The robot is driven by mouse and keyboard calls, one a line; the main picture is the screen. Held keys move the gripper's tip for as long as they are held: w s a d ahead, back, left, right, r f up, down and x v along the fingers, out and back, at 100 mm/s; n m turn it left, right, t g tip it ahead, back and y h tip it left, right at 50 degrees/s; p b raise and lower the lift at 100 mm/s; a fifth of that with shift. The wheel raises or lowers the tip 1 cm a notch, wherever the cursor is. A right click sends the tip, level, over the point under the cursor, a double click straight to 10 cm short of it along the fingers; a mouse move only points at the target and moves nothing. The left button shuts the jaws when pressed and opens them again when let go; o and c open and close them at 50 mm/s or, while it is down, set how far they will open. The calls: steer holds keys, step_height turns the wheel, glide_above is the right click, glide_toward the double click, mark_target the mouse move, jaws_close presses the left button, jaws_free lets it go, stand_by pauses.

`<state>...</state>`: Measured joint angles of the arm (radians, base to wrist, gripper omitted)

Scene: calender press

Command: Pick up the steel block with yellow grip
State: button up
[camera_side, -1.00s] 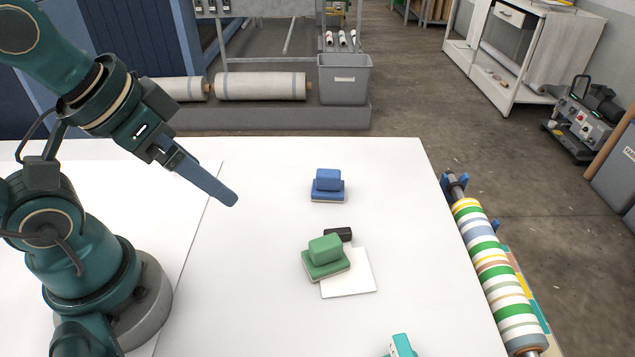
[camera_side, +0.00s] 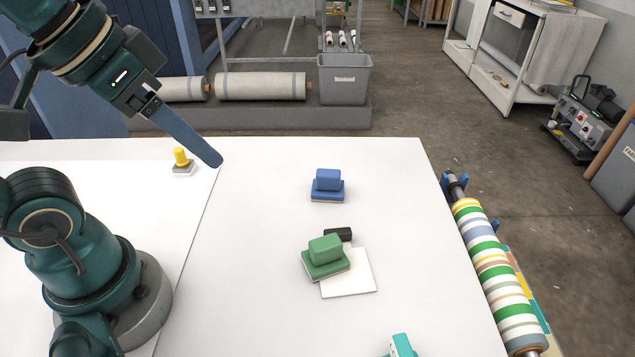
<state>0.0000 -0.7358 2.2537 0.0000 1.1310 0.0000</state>
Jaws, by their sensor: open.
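The steel block with yellow grip (camera_side: 182,162) stands upright on the white table near its far left part. Its yellow knob is on top and its low grey base is below. My gripper (camera_side: 212,158) is a little to the right of the block in the picture and seems to be above the table, apart from the block. Its fingers line up one behind the other from this side, so the gap between them is hidden. It holds nothing that I can see.
A blue block (camera_side: 328,186) stands mid-table. A green block (camera_side: 326,257) rests partly on a white square (camera_side: 350,273), with a black piece (camera_side: 339,234) behind it. A teal object (camera_side: 401,346) is at the front edge. A striped roller (camera_side: 497,272) lies along the right edge.

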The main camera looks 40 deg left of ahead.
steer(key=a+f+m+g+y, duration=0.2)
steer(key=a+m+y, duration=0.1)
steer(key=a, duration=0.3)
step_height(320, 180, up, 2)
steer(key=m+g+y, duration=0.5)
steer(key=m+y, duration=0.5)
steer(key=m, duration=0.4)
glide_above(181, 152)
steer(key=f, duration=1.6)
steer(key=shift+d+f, duration=0.15)
steer(key=shift+d, duration=0.25)
steer(key=shift+a+f, duration=0.25)
steer(key=shift+f, duration=0.2)
steer(key=shift+x, duration=2.25)
steer(key=shift+r, duration=0.15)
jaws_close()
